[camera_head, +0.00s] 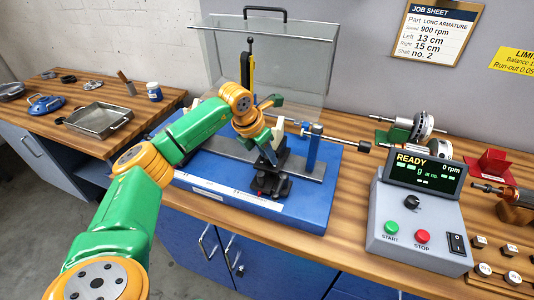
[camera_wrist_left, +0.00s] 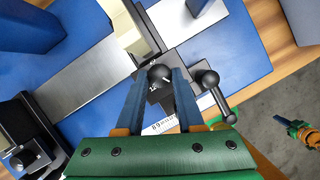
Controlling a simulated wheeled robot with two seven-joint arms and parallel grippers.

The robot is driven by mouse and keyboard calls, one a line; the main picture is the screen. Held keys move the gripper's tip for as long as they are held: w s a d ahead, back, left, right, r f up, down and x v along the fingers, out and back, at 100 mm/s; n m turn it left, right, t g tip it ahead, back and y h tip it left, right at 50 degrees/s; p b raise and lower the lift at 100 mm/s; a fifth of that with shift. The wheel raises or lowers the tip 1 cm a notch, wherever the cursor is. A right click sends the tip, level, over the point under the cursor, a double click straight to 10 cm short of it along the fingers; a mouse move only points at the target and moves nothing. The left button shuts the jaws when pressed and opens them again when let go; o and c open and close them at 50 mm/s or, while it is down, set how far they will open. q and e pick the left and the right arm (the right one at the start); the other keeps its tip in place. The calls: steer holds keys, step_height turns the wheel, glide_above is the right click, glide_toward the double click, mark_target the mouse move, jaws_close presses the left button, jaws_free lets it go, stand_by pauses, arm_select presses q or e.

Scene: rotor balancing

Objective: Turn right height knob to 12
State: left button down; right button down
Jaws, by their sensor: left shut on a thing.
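My left gripper (camera_head: 268,148) reaches down over the balancing machine (camera_head: 305,213) to a black pedestal (camera_head: 272,186). In the left wrist view, the blue fingers of my left gripper (camera_wrist_left: 160,82) are shut on a round black knob, the right height knob (camera_wrist_left: 160,74), on top of this pedestal. A black lever (camera_wrist_left: 213,92) sticks out beside the knob. A second pedestal (camera_wrist_left: 28,150) with its own black knob shows at the lower left.
A clear guard (camera_head: 300,60) stands raised behind the machine. A grey control box (camera_head: 415,230) reads READY and 0 rpm. The job sheet (camera_head: 436,32) lists Left 13 cm, Right 15 cm. A pale scale (camera_wrist_left: 165,125) runs along the machine's front. A rotor (camera_head: 405,128) lies at the right.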

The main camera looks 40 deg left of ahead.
arm_select(q)
steer(key=shift+r, duration=0.1)
steer(key=c, duration=0.5)
jaws_free()
steer(key=b+v, duration=0.1)
steer(key=v, duration=0.6)
steer(key=shift+b, duration=0.3)
